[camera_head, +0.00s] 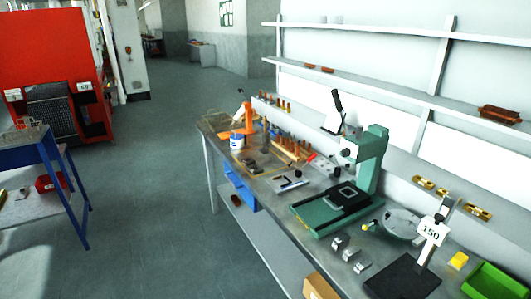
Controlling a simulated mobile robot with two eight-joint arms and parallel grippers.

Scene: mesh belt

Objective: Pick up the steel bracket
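Several small grey metal pieces lie near the front edge of the workbench (318,243). One metal piece (340,242) lies beside the green press, a second piece (351,254) lies just in front of it, and a third, flatter piece (361,267) lies nearer still. They look like steel, and one may be the steel bracket, but they are too small for me to tell which. Neither of my grippers is in view, and nothing is seen touching these pieces.
A green press (371,160) stands on the bench behind the pieces. A black-based stand with a "150" tag (431,232) and a green bin (496,281) are at right. A blue table (22,150) and red cabinet (45,50) stand left. The floor between is clear.

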